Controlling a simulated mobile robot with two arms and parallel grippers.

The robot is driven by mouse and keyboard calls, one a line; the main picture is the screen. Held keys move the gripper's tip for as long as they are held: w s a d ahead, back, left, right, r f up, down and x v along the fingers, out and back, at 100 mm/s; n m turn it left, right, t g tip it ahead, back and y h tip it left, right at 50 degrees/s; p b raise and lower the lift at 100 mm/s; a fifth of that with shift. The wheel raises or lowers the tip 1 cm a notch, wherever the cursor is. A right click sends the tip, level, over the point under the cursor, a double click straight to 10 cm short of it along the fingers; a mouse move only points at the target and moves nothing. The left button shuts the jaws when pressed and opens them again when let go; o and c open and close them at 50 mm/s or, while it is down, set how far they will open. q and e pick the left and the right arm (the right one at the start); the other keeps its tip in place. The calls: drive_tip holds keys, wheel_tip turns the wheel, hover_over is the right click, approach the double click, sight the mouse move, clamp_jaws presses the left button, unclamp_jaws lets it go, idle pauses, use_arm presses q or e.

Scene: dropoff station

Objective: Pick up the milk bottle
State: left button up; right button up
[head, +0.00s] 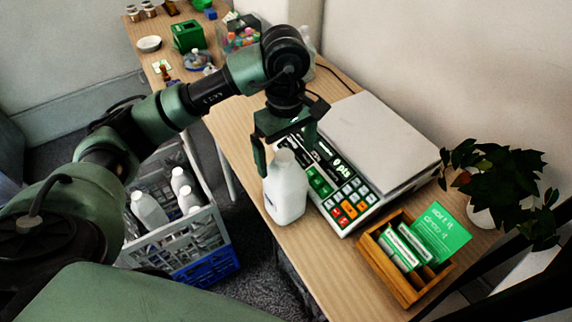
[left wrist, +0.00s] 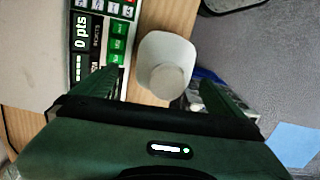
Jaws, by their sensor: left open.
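A white milk bottle (head: 286,190) stands upright on the wooden table, at the left edge of the scale and close to the table's edge. My left gripper (head: 284,150) is open, pointing down at the top of this bottle. In the left wrist view the bottle (left wrist: 165,52) is seen from above, its round cap (left wrist: 167,82) in the gap between the two fingers of my left gripper (left wrist: 158,88). I cannot tell whether a finger touches it. My right gripper is not in view.
A scale with keypad (head: 342,198) and grey plate (head: 380,140) stands right of the bottle. A wooden card box (head: 405,283) and potted plant (head: 495,175) are further right. A crate (head: 190,240) holding several white bottles stands below, left of the table (head: 275,250).

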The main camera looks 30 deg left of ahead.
sight(285, 185)
use_arm(q)
drive_tip(key=shift+w+a, duration=0.2)
drive_tip(key=shift+a, duration=0.1)
drive_tip(key=shift+s+d, duration=0.15)
drive_tip(key=shift+s, duration=0.05)
drive_tip(key=shift+s+d+f+p, duration=0.3)
drive_tip(key=shift+s+f, duration=0.25)
drive_tip(key=shift+f, duration=0.2)
wheel_tip(285, 185, down, 5)
drive_tip(key=shift+w+a+r+p, duration=0.1)
drive_tip(key=shift+a+p, duration=0.05)
drive_tip(key=shift+p, duration=0.55)
drive_tip(key=shift+f, duration=0.3)
drive_tip(key=c, duration=1.7)
